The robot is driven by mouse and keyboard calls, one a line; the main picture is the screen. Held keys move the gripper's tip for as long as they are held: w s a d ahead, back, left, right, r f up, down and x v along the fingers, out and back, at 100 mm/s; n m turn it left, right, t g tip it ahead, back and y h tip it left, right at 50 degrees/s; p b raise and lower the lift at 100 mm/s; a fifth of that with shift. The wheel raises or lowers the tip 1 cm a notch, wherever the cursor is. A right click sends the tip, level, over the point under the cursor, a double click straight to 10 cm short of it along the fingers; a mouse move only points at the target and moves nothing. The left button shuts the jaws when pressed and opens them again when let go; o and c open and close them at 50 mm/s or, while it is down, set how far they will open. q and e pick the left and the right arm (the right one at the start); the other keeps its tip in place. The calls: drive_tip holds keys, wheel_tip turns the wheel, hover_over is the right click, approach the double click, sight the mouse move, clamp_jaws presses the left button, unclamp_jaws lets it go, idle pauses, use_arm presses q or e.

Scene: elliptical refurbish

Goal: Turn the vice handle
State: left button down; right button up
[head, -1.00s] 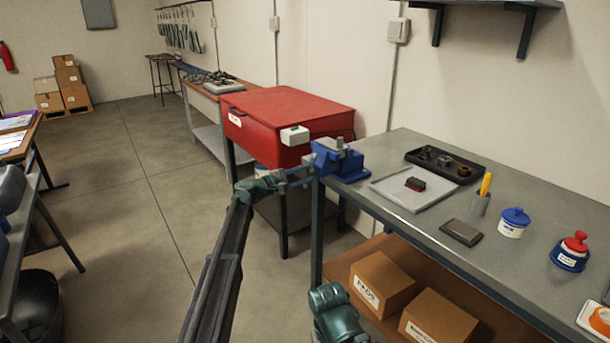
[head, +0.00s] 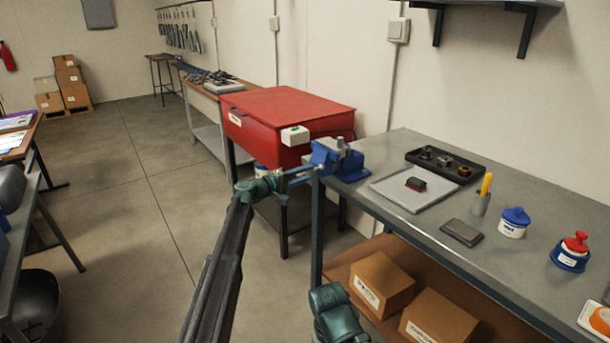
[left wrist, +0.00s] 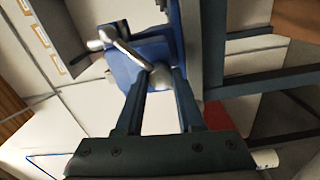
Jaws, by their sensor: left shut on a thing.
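The blue vice (head: 338,160) is fixed at the near-left corner of the grey workbench, its jaws at the top. In the left wrist view its blue body (left wrist: 122,62) fills the upper middle. The silver vice handle (left wrist: 125,48) is a thin bar with rounded ends, lying slanted across the vice's face. My left gripper (left wrist: 157,82) is shut on the handle near its lower right end, with one dark finger on each side. In the head view the left gripper (head: 307,171) reaches the vice from the left, and the grip itself is too small to make out.
A red lidded cabinet (head: 285,120) with a small white box (head: 295,136) stands close behind the vice. On the workbench (head: 408,226) lie a grey plate (head: 395,194), a black tray (head: 467,176) and several pots. Boxes sit on the shelf below. The floor to the left is open.

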use_arm(q)
drive_tip(key=shift+w+r, duration=0.1)
drive_tip(key=shift+w, duration=0.05)
drive_tip(key=c, duration=0.5)
unclamp_jaws()
drive_tip(key=shift+d, duration=0.15)
drive_tip(key=v, duration=1.4)
